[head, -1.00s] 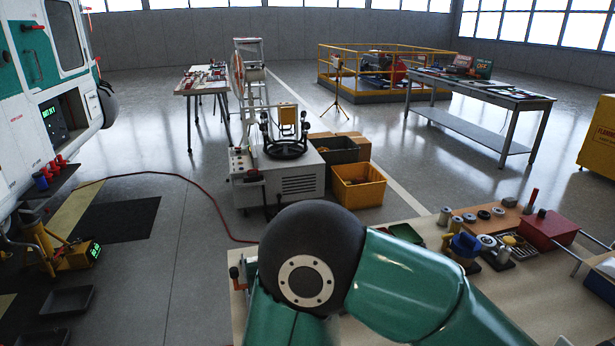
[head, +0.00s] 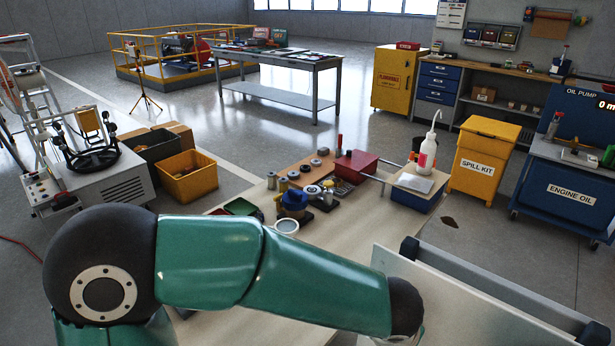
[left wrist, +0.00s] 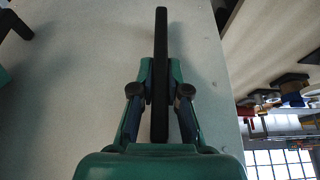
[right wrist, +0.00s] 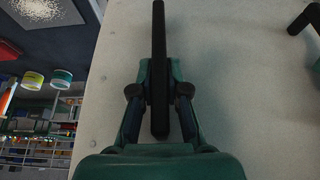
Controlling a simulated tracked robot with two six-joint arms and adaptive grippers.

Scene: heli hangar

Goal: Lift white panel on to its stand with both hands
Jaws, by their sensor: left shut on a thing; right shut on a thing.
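The white panel (head: 435,300) shows at the lower right of the head view, tilted and partly cut off by the frame. Its pale face fills much of the left wrist view (left wrist: 100,60) and of the right wrist view (right wrist: 225,70). My left gripper (left wrist: 160,92) is shut on a black bar handle (left wrist: 161,40) on the panel. My right gripper (right wrist: 159,92) is shut on another black bar handle (right wrist: 158,40). A grey rail with dark end posts (head: 500,291), perhaps the stand, runs along the panel's far side. Both grippers are hidden in the head view.
A wooden bench (head: 262,190) with spools, a red box (head: 355,165) and a white bottle (head: 427,150) lies beyond my left arm. A yellow spill kit bin (head: 484,165) and a blue engine oil cart (head: 570,190) stand farther right.

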